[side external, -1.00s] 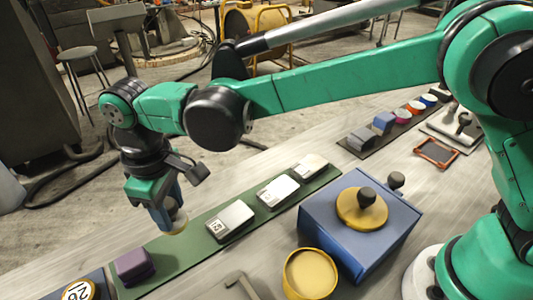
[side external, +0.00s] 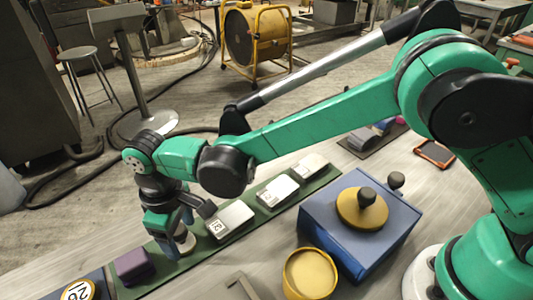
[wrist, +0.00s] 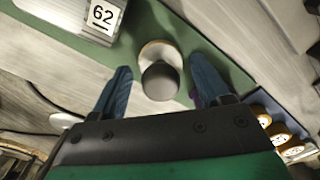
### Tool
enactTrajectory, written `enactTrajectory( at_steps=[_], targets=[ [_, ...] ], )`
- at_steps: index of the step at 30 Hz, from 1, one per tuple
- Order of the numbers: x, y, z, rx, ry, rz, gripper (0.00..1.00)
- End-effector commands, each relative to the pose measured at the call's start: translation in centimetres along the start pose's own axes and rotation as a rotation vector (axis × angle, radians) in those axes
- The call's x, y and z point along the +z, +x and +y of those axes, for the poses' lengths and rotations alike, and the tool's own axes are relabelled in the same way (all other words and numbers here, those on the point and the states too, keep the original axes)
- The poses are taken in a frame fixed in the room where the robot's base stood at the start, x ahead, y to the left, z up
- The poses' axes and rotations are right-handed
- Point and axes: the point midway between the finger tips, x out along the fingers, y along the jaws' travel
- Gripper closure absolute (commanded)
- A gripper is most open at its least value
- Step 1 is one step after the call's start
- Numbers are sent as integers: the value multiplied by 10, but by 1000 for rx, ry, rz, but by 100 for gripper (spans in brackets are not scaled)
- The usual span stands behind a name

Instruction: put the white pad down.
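The white pad (side external: 186,245) stands on the green strip (side external: 208,253), between the purple block and the nearest white box. In the wrist view the pad (wrist: 158,47) shows as a pale disc with a tan rim, partly covered by its dark grey knob (wrist: 160,82). My gripper (wrist: 160,88) is open, its two blue fingers spread on either side of the knob with a gap on each side. In the side view my gripper (side external: 178,238) is low over the strip and hides part of the pad.
The purple block (side external: 133,265) is left of the pad; the nearest white box (side external: 230,221) is to its right, with more white boxes beyond. A numbered disc (side external: 78,291) lies at the lower left. A blue box (side external: 335,235) and yellow pot (side external: 310,273) stand right.

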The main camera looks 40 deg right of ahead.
Motion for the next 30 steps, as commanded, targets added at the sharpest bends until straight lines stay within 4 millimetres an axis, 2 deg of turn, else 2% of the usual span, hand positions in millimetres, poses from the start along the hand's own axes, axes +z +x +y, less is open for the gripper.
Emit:
enactTrajectory(
  at_steps=[11, 14, 24, 30],
  targets=[
    [0, -6, 0, 0, 0, 0, 29],
    [0, -20, 0, 0, 0, 0, 29],
    [0, -94, 0, 0, 0, 0, 29],
    [0, -118, 0, 0, 0, 0, 29]
  ],
)
